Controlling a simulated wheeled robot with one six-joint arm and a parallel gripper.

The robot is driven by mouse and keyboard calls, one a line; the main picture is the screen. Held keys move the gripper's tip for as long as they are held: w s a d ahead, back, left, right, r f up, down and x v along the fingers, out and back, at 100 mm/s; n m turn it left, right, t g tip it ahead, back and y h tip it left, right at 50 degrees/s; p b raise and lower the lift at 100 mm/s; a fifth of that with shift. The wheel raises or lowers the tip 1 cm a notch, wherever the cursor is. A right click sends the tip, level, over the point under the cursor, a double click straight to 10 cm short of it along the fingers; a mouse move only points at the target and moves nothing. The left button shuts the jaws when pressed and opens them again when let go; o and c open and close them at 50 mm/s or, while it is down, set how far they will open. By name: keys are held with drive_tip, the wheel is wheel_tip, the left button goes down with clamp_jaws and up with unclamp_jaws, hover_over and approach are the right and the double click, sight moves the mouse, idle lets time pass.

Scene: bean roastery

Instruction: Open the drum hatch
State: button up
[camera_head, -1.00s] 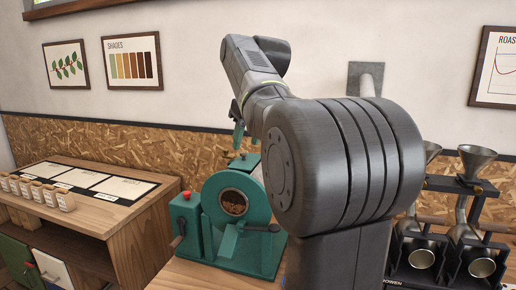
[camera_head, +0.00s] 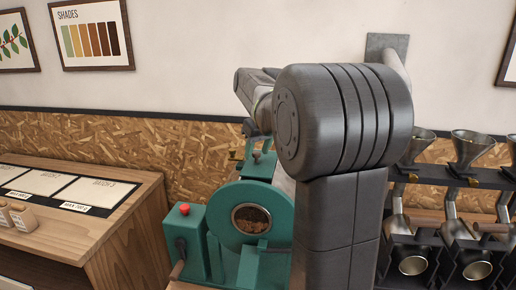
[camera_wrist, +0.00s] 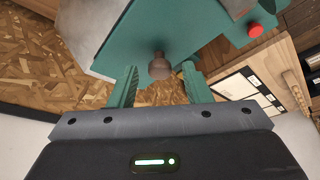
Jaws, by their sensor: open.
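The green roaster drum (camera_head: 228,222) stands on a wooden surface, with a round front window (camera_head: 251,218) showing brown beans. In the wrist view a brownish knob (camera_wrist: 159,66) stands on a flat green face of the roaster (camera_wrist: 165,28). I cannot tell for sure whether that face is the hatch. My gripper (camera_wrist: 160,86) is open, its two green fingers on either side of the knob's line, with the knob slightly beyond or between the tips. I see no contact. In the head view my arm hides most of the gripper and the roaster's right side.
A red button (camera_head: 184,209) sits on the green box at the roaster's left. Metal funnels on a black rack (camera_head: 470,182) stand at right. A wood-chip panel and wall lie close behind.

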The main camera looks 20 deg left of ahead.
drive_tip(key=shift+c, duration=0.4)
clamp_jaws()
